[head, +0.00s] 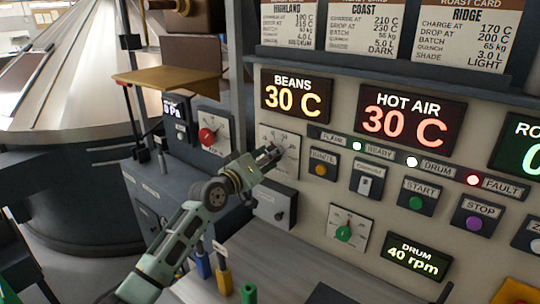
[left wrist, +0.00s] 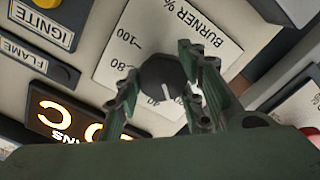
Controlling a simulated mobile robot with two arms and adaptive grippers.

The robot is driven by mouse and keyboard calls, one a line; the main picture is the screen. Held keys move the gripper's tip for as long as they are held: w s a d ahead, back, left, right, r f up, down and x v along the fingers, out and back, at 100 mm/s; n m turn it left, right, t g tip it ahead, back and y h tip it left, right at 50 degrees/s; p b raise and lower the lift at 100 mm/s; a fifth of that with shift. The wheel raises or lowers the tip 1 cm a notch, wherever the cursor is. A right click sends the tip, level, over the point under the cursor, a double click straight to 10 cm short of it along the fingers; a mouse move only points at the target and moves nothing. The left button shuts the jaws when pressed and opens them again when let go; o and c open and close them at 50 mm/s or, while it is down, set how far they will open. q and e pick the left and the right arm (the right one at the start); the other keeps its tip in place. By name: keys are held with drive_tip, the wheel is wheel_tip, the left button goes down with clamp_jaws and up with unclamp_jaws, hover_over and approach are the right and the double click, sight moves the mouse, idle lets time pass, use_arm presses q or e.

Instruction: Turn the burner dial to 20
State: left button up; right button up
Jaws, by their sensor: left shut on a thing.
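The white burner dial plate (head: 291,140) is on the cream panel below the BEANS display, largely behind my left gripper (head: 270,156). In the left wrist view the plate (left wrist: 138,22) appears upside down, with "BURNER %" and marks including 100, 80 and 40. The black burner dial (left wrist: 162,74) has a white pointer line near its lower edge, just beyond the 40 mark; the exact reading is unclear. My left gripper (left wrist: 160,100) is shut on the dial, with a green finger on each side. My right gripper is not in view.
A red knob (head: 207,136) is on the left. A green knob (head: 343,233) and a grey switch box (head: 272,205) are below the burner plate. An orange IGNITE button (head: 320,169) is close on the right. Coloured handles (head: 223,280) stand below my arm.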

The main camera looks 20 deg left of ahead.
use_arm(q)
drive_tip(key=shift+d+f+n, duration=0.15)
drive_tip(key=shift+f+n, duration=0.1)
drive_tip(key=shift+n, duration=0.55)
drive_tip(key=shift+r, duration=0.1)
drive_tip(key=o, duration=1.1)
drive_tip(key=shift+r, duration=0.1)
drive_tip(key=shift+r, duration=0.1)
drive_tip(key=v, duration=1.2)
